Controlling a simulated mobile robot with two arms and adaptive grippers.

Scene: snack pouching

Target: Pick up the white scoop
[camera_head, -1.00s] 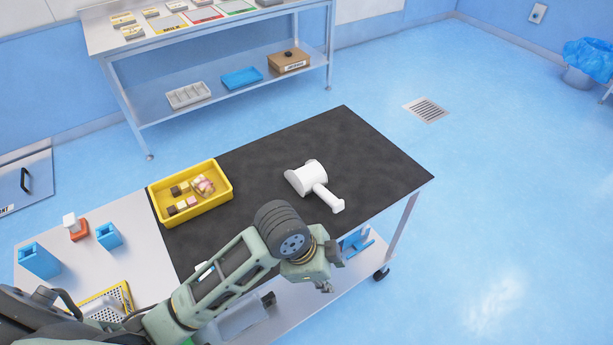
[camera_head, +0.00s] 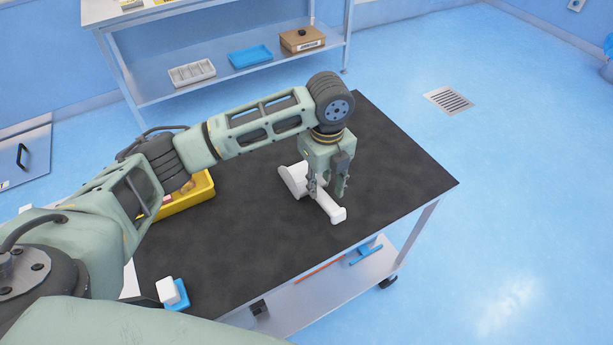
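The white scoop (camera_head: 292,179) lies on the black mat of the table, its handle pointing toward the front right. My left gripper (camera_head: 328,196) points down over the scoop's handle, with one finger on each side of it in the picture. The fingers look apart, and I cannot tell whether they touch the handle. The gripper and wrist hide part of the scoop between its bowl and handle end. My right gripper is not in view.
A yellow tray (camera_head: 200,192) stands left on the table, partly hidden by my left arm. A small blue and white item (camera_head: 174,293) lies at the mat's front left. The mat (camera_head: 400,180) is clear to the right. A metal shelf unit (camera_head: 215,88) stands behind.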

